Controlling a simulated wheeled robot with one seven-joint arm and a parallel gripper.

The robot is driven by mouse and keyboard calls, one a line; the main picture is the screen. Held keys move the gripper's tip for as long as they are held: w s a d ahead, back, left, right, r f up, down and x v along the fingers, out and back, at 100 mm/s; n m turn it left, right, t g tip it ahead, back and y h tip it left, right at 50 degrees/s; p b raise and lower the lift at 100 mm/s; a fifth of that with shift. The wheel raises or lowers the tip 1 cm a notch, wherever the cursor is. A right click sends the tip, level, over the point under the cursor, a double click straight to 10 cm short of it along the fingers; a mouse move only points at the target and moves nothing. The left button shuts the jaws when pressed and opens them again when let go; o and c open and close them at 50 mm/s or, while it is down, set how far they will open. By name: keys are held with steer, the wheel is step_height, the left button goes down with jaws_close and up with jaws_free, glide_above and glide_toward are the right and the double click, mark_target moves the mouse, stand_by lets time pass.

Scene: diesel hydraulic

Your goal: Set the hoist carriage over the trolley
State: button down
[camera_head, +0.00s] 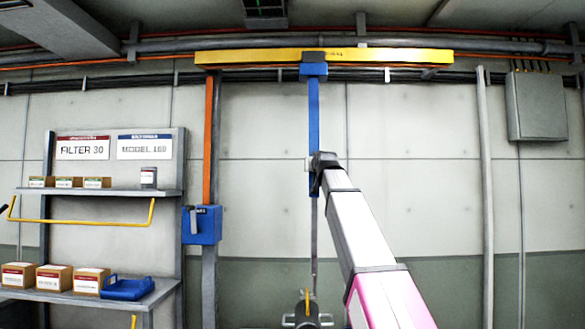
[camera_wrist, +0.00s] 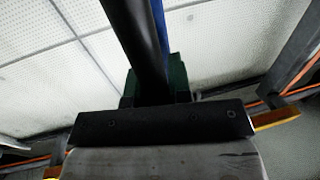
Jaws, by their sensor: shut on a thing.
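The hoist carriage (camera_head: 313,70) is a blue block on the yellow overhead beam (camera_head: 400,56), a little left of the beam's middle. A blue bar (camera_head: 313,110) hangs straight down from it. My gripper (camera_head: 316,165) is shut at the lower part of this bar; the exact grip is hidden by my wrist. In the wrist view a dark round bar (camera_wrist: 138,45) runs up from the jaws, with a blue strip (camera_wrist: 159,22) beside it. A thin line (camera_head: 314,240) hangs below toward a grey cylinder with side handles (camera_head: 307,314). I cannot make out the trolley.
At the left stand shelves (camera_head: 70,293) with several boxes and a blue tray (camera_head: 127,288). An orange upright (camera_head: 208,140) carries a blue box (camera_head: 201,225). A grey pipe (camera_head: 487,180) and wall cabinet (camera_head: 536,106) are at the right. The wall between is bare.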

steer(key=s+d, duration=0.1)
steer(key=d, duration=3.8)
steer(key=shift+s+d, duration=0.2)
steer(key=shift+d, duration=0.2)
steer(key=c, duration=1.3)
jaws_free()
steer(key=shift+c, duration=0.2)
steer(key=shift+s, duration=0.1)
steer(key=s+d, duration=0.1)
steer(key=s, duration=0.9)
steer(key=shift+s+d, duration=0.25)
steer(key=shift+d, duration=0.05)
